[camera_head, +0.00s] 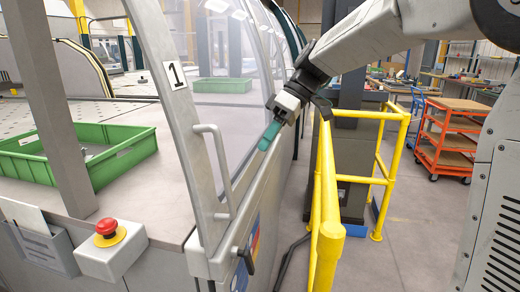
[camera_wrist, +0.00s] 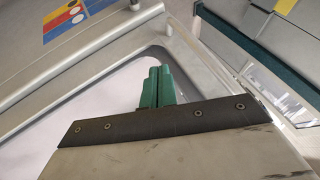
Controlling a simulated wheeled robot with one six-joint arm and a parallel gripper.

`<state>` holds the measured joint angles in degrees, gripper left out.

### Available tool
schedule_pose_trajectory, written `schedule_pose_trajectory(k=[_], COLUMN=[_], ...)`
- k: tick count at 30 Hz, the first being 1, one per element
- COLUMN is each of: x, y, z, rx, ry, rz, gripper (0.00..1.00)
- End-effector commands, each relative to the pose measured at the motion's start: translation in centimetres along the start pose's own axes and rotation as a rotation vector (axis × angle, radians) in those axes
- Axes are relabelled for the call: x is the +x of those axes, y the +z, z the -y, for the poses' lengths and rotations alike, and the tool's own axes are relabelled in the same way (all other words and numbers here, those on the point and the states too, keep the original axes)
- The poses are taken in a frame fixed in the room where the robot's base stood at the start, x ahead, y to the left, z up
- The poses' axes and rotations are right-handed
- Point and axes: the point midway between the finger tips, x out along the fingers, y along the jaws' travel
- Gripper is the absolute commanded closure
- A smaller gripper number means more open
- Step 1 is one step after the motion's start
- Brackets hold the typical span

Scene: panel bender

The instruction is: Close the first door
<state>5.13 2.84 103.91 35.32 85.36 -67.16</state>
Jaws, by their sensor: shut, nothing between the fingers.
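The first door (camera_head: 170,110) is a grey-framed, curved door with a clear pane and a "1" label (camera_head: 174,75). In the head view it stands at the centre left, and an opening with the machine table shows to its left. Its grey bar handle (camera_head: 214,165) is on the near frame edge. My gripper (camera_head: 270,136), with green fingers, is at the right of the door's pane, beyond the handle. The fingers are shut and empty, and also show in the wrist view (camera_wrist: 157,87) in front of a grey frame and pale pane. I cannot tell whether they touch the door.
A yellow railing (camera_head: 325,190) stands close to the right of the door. A red emergency button (camera_head: 107,229) sits on a box at the front left. A green crate (camera_head: 75,153) lies on the machine table. An orange cart (camera_head: 448,140) stands at the back right.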

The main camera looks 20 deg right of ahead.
Motion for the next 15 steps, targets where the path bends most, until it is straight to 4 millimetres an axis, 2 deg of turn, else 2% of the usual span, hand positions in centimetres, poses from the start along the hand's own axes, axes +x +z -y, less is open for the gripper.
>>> schedule_pose_trajectory(k=[9, 11, 15], x=[7.0, 8.1, 9.1], y=[0.0, 0.1, 0.1], z=[0.1, 0.1, 2.0], rx=[0.002, 0.003, -0.001], ry=[-0.004, -0.003, 0.0], rz=[0.003, 0.004, 0.002], gripper=[1.0, 1.0, 1.0])
